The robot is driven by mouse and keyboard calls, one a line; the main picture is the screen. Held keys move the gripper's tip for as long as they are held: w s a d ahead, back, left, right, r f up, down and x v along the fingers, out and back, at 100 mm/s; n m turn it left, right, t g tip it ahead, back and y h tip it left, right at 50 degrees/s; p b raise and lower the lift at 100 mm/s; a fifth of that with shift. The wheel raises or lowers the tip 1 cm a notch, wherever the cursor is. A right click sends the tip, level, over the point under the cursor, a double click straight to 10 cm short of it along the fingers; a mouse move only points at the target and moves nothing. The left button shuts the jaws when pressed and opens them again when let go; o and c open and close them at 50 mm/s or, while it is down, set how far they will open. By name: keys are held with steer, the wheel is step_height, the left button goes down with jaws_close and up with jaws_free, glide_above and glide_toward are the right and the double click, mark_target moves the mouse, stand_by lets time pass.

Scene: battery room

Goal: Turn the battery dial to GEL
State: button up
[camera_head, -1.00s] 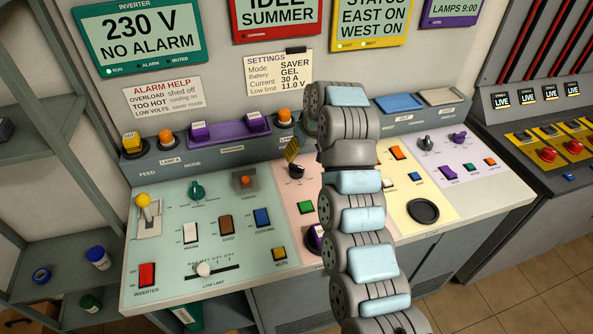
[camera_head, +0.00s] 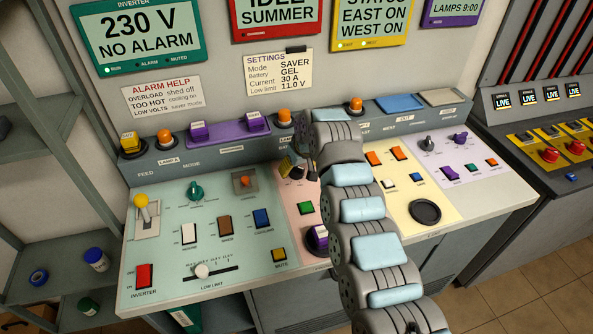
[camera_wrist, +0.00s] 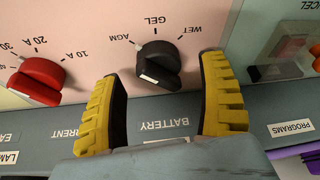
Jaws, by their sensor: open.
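The battery dial (camera_wrist: 158,62) is a black knob with a raised grip bar and a white mark at its lower end in the wrist view. AGM, GEL and WET are printed around its far side; I cannot tell for certain which one it points to. My gripper (camera_wrist: 162,72) is open, with one yellow-padded finger on each side of the dial and visible gaps to both. In the head view, my gripper (camera_head: 287,168) is at the dial on the pink panel, and my arm hides part of that panel.
A red current dial (camera_wrist: 38,80) sits left of the fingers in the wrist view. A grey raised ledge (camera_wrist: 60,125) runs behind the dials. In the head view, an orange lamp (camera_head: 284,118) stands on the ledge near my gripper. The settings card (camera_head: 277,75) reads Battery GEL.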

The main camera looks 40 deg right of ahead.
steer(key=shift+x, duration=1.05)
steer(key=c, duration=1.2)
